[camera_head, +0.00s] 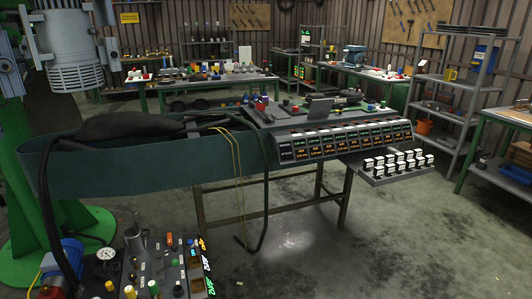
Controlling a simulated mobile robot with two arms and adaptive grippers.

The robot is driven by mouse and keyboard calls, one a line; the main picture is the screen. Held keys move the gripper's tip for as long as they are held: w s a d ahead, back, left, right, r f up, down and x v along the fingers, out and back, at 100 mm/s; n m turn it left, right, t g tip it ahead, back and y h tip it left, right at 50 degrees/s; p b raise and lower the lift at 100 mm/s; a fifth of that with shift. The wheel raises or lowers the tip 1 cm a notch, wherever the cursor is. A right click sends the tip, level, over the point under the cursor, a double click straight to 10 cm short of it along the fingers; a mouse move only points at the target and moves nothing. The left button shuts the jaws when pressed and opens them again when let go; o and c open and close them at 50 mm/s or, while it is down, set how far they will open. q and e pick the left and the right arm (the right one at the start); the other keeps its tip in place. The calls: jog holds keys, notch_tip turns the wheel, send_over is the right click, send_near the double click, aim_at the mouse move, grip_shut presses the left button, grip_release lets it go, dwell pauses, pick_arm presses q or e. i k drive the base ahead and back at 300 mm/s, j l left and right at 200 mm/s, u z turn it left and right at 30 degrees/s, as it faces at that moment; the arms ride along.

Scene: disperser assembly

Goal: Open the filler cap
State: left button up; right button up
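I cannot single out the filler cap in the head view; no part is clearly recognisable as one. A finned grey motor housing (75,45) hangs at the upper left on a green machine (45,140). At the lower left is a control panel (170,275) with small knobs and coloured lit labels. A round gauge (106,254), a small metal cylinder (138,242) and a blue motor (72,255) are beside it. Small yellow caps or knobs (129,291) show at the bottom edge. Neither of my grippers is in view.
A long teal trough-like body (150,172) with black hoses crosses the middle left. A rack of labelled bins (345,138) and a tray of small white-topped items (398,167) adjoin it. Shelves (450,105) stand right. The concrete floor (400,245) at front right is clear.

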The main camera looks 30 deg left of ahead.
aim_at(108, 268)
jog(key=i+z, duration=0.1)
jog(key=i, duration=0.9)
jog(key=i+u, duration=0.35)
jog(key=i+l+u, duration=0.15)
jog(key=u, duration=0.25)
jog(key=i+l+u, duration=0.35)
jog(key=i+u, duration=0.15)
jog(key=u, duration=0.25)
jog(key=i+u, duration=0.15)
jog(key=u, duration=0.3)
jog(key=i+l+u, duration=0.1)
jog(key=u, duration=0.3)
jog(key=i+l+u, duration=0.15)
jog(key=u, duration=0.3)
jog(key=i+l+u, duration=0.1)
jog(key=u, duration=0.3)
jog(key=l+u, duration=0.25)
jog(key=u, duration=0.2)
